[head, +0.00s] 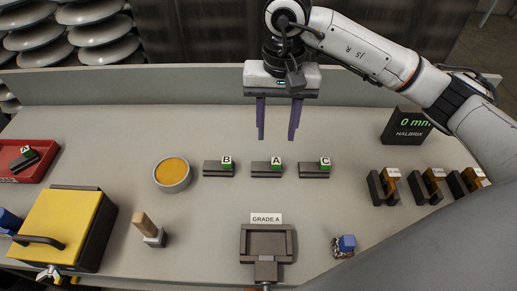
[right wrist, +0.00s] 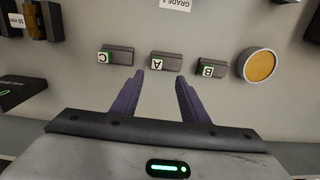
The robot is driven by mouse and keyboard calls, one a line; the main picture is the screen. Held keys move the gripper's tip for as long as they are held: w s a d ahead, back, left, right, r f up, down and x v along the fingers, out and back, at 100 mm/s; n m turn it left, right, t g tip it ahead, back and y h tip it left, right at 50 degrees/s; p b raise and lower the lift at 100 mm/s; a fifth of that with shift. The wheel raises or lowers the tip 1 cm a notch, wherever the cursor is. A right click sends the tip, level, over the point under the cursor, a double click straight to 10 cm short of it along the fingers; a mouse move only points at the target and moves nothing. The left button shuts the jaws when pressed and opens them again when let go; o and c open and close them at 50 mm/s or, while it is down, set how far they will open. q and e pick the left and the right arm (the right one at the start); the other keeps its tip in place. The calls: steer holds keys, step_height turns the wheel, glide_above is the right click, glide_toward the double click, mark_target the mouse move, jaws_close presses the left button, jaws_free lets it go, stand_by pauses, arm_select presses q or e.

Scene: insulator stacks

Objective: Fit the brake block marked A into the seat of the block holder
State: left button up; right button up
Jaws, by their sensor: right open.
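The brake block marked A (head: 262,170) lies on the table between block B (head: 217,169) and block C (head: 312,171), all dark with a letter tag on top. Block A also shows in the right wrist view (right wrist: 166,64), just beyond the fingers. The block holder (head: 265,243), a dark frame with an empty seat, stands at the front behind a "GRADE A" label (head: 266,218). My right gripper (head: 277,138) is open and empty, with purple fingers pointing down above and behind block A. My left gripper is not in view.
A round dish with yellow content (head: 173,175) is left of B. A yellow-topped box (head: 62,228), red tray (head: 45,148) and wooden-handled tool (head: 148,230) are at left. Dark-and-brown gauges (head: 428,186), a display (head: 405,126) and a blue item (head: 346,243) are at right.

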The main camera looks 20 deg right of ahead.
glide_above(276, 160)
step_height(276, 160, down, 5)
steer(key=shift+r+p, duration=0.15)
steer(key=shift+p, duration=0.2)
step_height(276, 160, down, 4)
steer(key=shift+s+f+p, duration=0.1)
steer(key=shift+f+p, duration=0.1)
steer(key=shift+p, duration=0.45)
steer(key=shift+f, duration=0.4)
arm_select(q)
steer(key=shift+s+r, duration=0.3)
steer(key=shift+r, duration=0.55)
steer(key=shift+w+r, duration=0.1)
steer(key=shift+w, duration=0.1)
arm_select(e)
jaws_close()
